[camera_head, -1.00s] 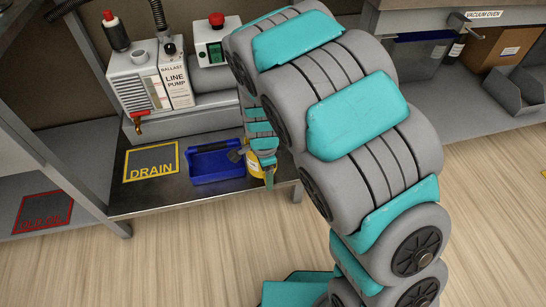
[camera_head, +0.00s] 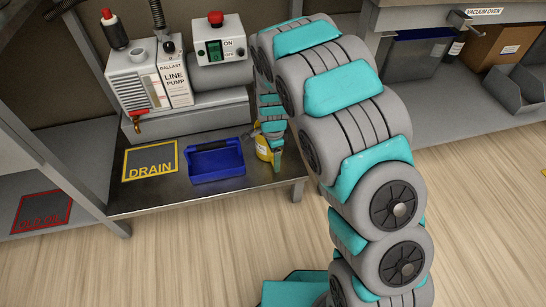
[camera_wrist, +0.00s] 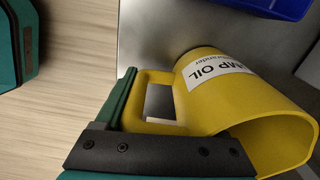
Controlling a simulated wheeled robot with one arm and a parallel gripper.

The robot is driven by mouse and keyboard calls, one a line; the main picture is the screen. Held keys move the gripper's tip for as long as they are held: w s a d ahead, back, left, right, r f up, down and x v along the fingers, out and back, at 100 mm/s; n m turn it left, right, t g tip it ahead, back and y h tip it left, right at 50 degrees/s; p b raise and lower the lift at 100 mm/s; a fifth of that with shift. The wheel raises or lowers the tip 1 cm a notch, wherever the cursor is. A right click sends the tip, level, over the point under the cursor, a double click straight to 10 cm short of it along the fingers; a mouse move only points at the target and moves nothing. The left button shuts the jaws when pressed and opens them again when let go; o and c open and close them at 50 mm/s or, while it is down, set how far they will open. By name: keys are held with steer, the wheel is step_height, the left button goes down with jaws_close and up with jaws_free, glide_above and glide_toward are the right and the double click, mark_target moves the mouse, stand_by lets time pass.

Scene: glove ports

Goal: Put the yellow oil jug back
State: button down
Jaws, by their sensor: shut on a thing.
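The yellow oil jug (camera_head: 263,148) is at the right end of the metal bench, just right of the blue tray, partly hidden by my gripper. In the wrist view the jug (camera_wrist: 245,112) lies across the picture with its white "PUMP OIL" label showing. My gripper (camera_head: 275,153) is shut on the jug's handle, with a green finger along the handle's outer side in the wrist view. I cannot tell whether the jug's base touches the bench.
The blue tray (camera_head: 216,178) stands beside the DRAIN mark (camera_head: 150,162). The line pump (camera_head: 150,85) and a switch box with a red button (camera_head: 218,45) stand behind. A red-outlined mark (camera_head: 42,212) lies on the lower surface at left. Floor is open in front.

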jaws_free()
steer(key=shift+f, duration=0.1)
stand_by(0.3)
step_height(320, 180, up, 12)
steer(key=shift+r+p, duration=0.2)
steer(key=shift+p, duration=0.15)
steer(key=s+d+r+n, duration=0.6)
steer(key=s+d+r, duration=0.55)
steer(key=s, duration=0.25)
steer(key=s+d+r+n+g, duration=0.1)
steer(key=s+d+n, duration=0.2)
steer(key=s, duration=0.7)
steer(key=s+d+n, duration=0.2)
steer(key=s+n, duration=0.2)
steer(key=s, duration=0.6)
steer(key=shift+s+d+r+n+g, duration=0.25)
steer(key=shift+d+r+n+g, duration=0.05)
steer(key=shift+d+r+g, duration=0.1)
